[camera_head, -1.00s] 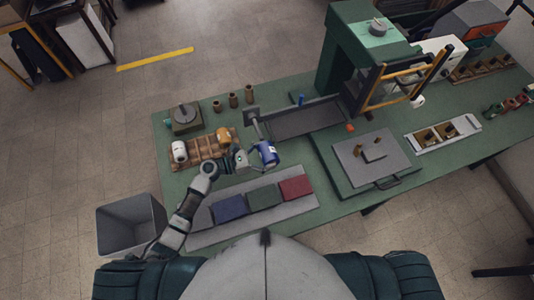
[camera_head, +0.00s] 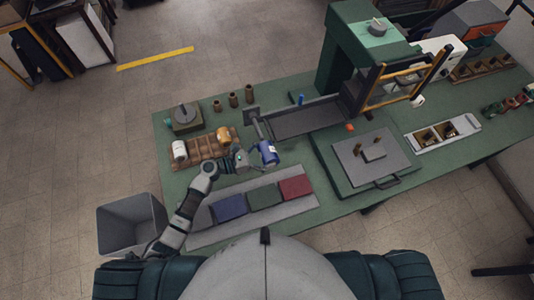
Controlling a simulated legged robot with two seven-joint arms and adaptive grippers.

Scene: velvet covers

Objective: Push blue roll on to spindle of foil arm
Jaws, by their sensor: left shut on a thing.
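The blue roll (camera_head: 268,153) is in the jaws of my left gripper (camera_head: 254,157), above the green table near its middle left. My left gripper is shut on it. The foil arm (camera_head: 256,124) is a short grey bar just behind the roll, beside the press's long dark bed. The roll is close to the bar's near end; I cannot tell whether it touches or sits on the spindle, which the roll and gripper hide. My right gripper is not in view.
A wooden rack (camera_head: 200,150) holds a white roll (camera_head: 179,150) and a gold roll (camera_head: 223,137). The green press (camera_head: 350,45) stands behind. Blue, green and red covers lie on a grey board (camera_head: 290,209) in front. A grey bin (camera_head: 132,224) stands left of the table.

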